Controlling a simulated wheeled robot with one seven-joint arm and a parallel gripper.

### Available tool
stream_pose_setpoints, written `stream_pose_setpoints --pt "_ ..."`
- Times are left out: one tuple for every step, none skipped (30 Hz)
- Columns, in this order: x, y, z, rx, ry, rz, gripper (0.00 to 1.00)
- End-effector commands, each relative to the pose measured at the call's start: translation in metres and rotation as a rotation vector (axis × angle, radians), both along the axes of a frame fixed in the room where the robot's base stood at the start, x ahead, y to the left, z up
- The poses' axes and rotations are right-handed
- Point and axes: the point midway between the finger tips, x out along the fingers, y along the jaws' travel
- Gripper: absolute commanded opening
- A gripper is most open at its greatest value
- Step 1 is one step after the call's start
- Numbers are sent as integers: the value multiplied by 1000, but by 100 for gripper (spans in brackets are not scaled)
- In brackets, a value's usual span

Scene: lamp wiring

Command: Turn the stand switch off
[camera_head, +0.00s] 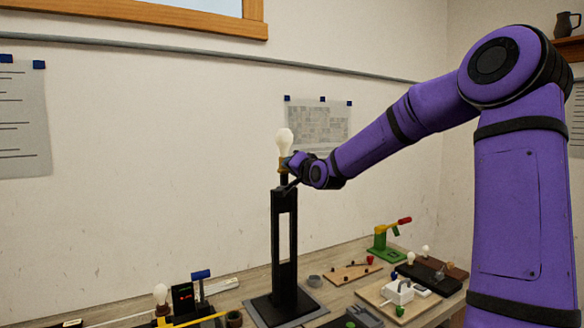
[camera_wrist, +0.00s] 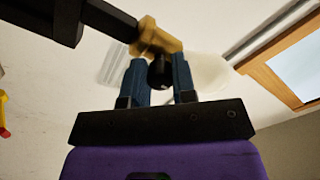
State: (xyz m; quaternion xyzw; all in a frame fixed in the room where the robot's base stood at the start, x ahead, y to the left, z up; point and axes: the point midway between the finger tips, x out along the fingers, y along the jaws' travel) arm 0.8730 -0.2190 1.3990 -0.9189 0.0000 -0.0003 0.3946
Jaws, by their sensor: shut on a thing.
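The black stand (camera_head: 275,235) rises from the table. At its top are a brass socket (camera_head: 283,163) and a white bulb (camera_head: 285,138). The bulb (camera_wrist: 208,73) and socket (camera_wrist: 158,37) also show in the wrist view, with the dark post (camera_wrist: 100,18) running up to the left. The stand switch shows as a small black knob (camera_wrist: 160,72) on the socket's near side. My gripper (camera_head: 293,162) is at the socket from the right. In the wrist view its two blue fingers (camera_wrist: 159,80) are shut on the knob, one each side. The head view hides the switch behind the fingers.
A green stand with a red-tipped lever (camera_head: 390,240), a wooden board (camera_head: 350,273) and a white box on a board (camera_head: 397,292) are right of the stand. A black box with a blue-topped part (camera_head: 185,295) and another bulb (camera_head: 161,294) are at left. The wall is behind.

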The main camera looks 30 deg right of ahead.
Motion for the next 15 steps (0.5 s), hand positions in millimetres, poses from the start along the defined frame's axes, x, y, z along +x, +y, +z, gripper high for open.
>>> stream_pose_setpoints --pt "0 1 -1 -37 2 2 1" --pt "0 2 -1 -56 2 2 1" --pt "0 1 -1 -80 3 1 1" --pt "0 1 -1 -98 3 1 1" --pt "0 1 -1 -115 2 2 1" --pt "0 1 -1 -135 2 2 1" --pt "0 1 -1 -148 2 2 1" --pt "0 1 -1 -161 1 1 1" --pt "0 0 -1 -176 2 1 1" --pt "0 0 -1 -186 2 1 1" --pt "0 1 -1 -195 2 2 1" --pt "0 1 -1 -205 2 2 1" --pt "0 1 -1 -212 2 2 1" --pt "0 0 -1 -219 1 1 1" --pt "0 0 -1 -225 2 1 1"
